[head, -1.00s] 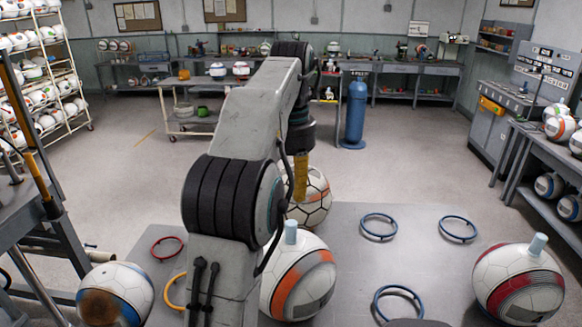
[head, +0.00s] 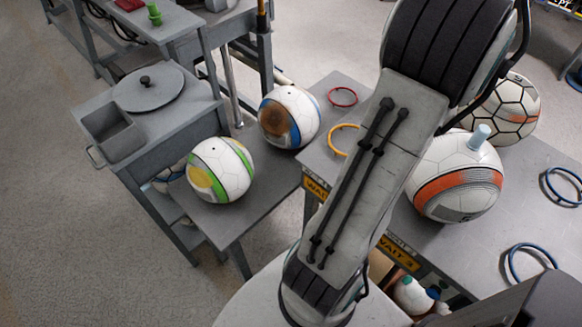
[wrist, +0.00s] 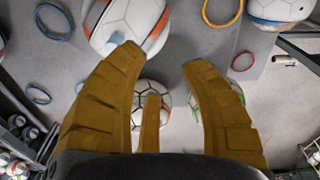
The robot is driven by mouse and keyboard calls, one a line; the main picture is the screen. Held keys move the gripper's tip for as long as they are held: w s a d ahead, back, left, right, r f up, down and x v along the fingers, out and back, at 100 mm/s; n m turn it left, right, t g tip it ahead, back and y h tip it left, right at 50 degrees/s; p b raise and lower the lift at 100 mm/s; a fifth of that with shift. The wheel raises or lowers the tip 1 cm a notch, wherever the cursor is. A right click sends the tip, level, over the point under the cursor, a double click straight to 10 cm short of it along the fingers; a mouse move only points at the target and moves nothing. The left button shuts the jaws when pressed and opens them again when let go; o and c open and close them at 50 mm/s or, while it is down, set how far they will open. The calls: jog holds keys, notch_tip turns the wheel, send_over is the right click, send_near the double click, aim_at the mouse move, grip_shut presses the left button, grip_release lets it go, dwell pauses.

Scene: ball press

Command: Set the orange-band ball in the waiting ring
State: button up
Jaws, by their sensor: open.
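The orange-band ball (head: 455,180) is white with a broad orange band and a pale blue peg on top. It sits on the grey table beside my arm, and in the wrist view it shows at the top (wrist: 125,20), beyond the left finger. My gripper (wrist: 160,60) is open, with nothing between its yellow fingers; it is out of the head view. A yellow ring (head: 338,146) lies partly behind my arm and a red ring (head: 343,97) lies behind it. Blue rings (head: 527,262) (head: 564,187) lie right of the ball. I cannot tell which is the waiting ring.
A blue-and-brown ball (head: 290,117) and a green-and-yellow ball (head: 221,170) sit on the side bench at left. A black-lined ball (head: 508,108) stands behind the orange-band ball. WAIT labels (head: 398,253) mark the table's edge. Open floor (head: 60,230) lies at far left.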

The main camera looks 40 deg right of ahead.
jog(key=w+a+f+n+t+h, duration=0.1)
jog(key=w+a+f+n+t, duration=0.15)
jog(key=w+a+n, duration=0.95)
jog(key=a+f+n+t, duration=0.1)
jog(key=a+f, duration=0.5)
jog(key=a, duration=0.6)
jog(key=a+f+n+t+y, duration=0.1)
jog(key=a+f, duration=0.4)
jog(key=a, duration=0.8)
jog(key=shift+w+a+f+n+y, duration=0.3)
jog(key=shift+f+n, duration=0.1)
jog(key=shift+n, duration=0.1)
jog(key=shift+d, duration=0.1)
